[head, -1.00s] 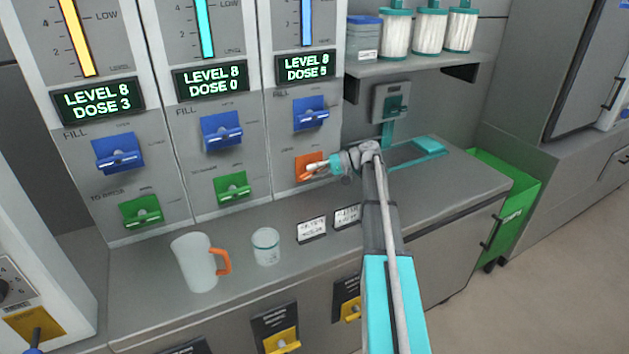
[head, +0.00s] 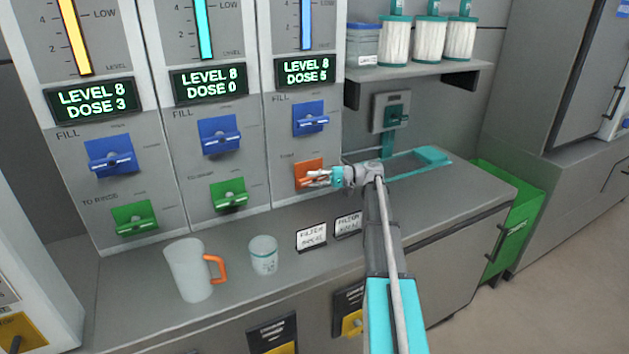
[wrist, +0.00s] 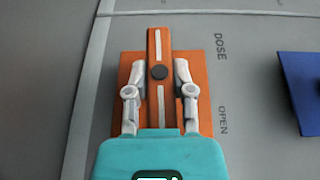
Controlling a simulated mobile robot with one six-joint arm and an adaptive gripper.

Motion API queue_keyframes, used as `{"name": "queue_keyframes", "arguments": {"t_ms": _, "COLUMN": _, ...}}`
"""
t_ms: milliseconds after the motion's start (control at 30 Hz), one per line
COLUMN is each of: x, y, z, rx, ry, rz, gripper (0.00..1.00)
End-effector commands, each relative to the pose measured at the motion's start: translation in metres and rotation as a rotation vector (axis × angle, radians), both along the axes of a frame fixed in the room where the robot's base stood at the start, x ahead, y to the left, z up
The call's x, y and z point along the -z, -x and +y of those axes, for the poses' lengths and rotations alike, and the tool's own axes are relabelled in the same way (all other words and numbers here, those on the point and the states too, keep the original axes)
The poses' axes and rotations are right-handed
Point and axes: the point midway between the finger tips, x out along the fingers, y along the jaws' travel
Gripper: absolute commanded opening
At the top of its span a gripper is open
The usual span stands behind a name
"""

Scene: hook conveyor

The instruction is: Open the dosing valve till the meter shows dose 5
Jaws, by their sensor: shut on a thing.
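The orange dosing valve (head: 303,170) is on the right-hand panel, below a blue valve. My gripper (head: 318,178) reaches it from the right and is shut on its handle. In the wrist view the orange handle (wrist: 158,45) runs lengthwise between my two fingers (wrist: 159,85), with a dark knob at its middle. The words DOSE and OPEN are printed beside the valve's orange plate (wrist: 205,105). The meter (head: 304,71) above that panel reads LEVEL 8 and what looks like DOSE 5; the last digit is small.
The other meters read DOSE 3 (head: 93,100) and DOSE 0 (head: 208,82). Blue valves and green valves (head: 229,194) sit below them. A jug with an orange handle (head: 188,270), a cup (head: 263,256) and label cards (head: 311,236) stand on the counter. A shelf (head: 420,75) holds containers.

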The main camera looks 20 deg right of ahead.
Motion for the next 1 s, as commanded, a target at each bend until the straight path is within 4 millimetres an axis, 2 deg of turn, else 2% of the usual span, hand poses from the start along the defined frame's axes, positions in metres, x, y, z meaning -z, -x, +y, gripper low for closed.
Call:
{"name": "queue_keyframes", "arguments": {"t_ms": 67, "x": 0.0002, "y": 0.0004, "z": 0.0003, "rx": -0.001, "ry": 0.001, "rz": 0.001, "gripper": 0.00}}
{"name": "queue_keyframes", "arguments": {"t_ms": 100, "x": 0.0002, "y": 0.0003, "z": 0.0002, "rx": -0.001, "ry": 0.001, "rz": 0.001, "gripper": 0.39}}
{"name": "queue_keyframes", "arguments": {"t_ms": 233, "x": 0.0001, "y": 0.0002, "z": 0.0002, "rx": 0.000, "ry": 0.001, "rz": 0.000, "gripper": 0.63}}
{"name": "queue_keyframes", "arguments": {"t_ms": 267, "x": 0.0001, "y": 0.0002, "z": 0.0002, "rx": 0.000, "ry": 0.001, "rz": 0.000, "gripper": 0.66}}
{"name": "queue_keyframes", "arguments": {"t_ms": 733, "x": -0.0009, "y": -0.0002, "z": 0.0001, "rx": 0.000, "ry": 0.007, "rz": -0.001, "gripper": 0.66}}
{"name": "queue_keyframes", "arguments": {"t_ms": 1000, "x": -0.0036, "y": -0.0001, "z": 0.0002, "rx": 0.000, "ry": 0.066, "rz": -0.002, "gripper": 0.66}}
